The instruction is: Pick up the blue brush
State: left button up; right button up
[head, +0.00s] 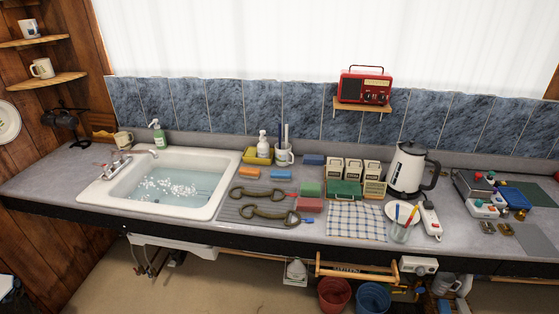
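Several small blue things lie on the grey counter, and I cannot tell for certain which is the blue brush. One blue block (280,174) lies right of the sink, beside an orange block (250,173). Another blue block (313,160) lies farther back, near the backsplash. A small blue piece (308,221) shows near the front, by the end of a dark curved tool. Neither of my grippers is in view.
A sink (210,208) with water is at left. A green block (309,188), a red block (309,205), a checked cloth (356,222) and a glass (399,234) crowd the middle. A white kettle (408,168) stands right. Buckets (334,294) are below.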

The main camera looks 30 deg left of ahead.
aim_at(275, 176)
jog(key=u, duration=0.8)
jog(key=i, duration=1.25)
jog(key=u, duration=1.05)
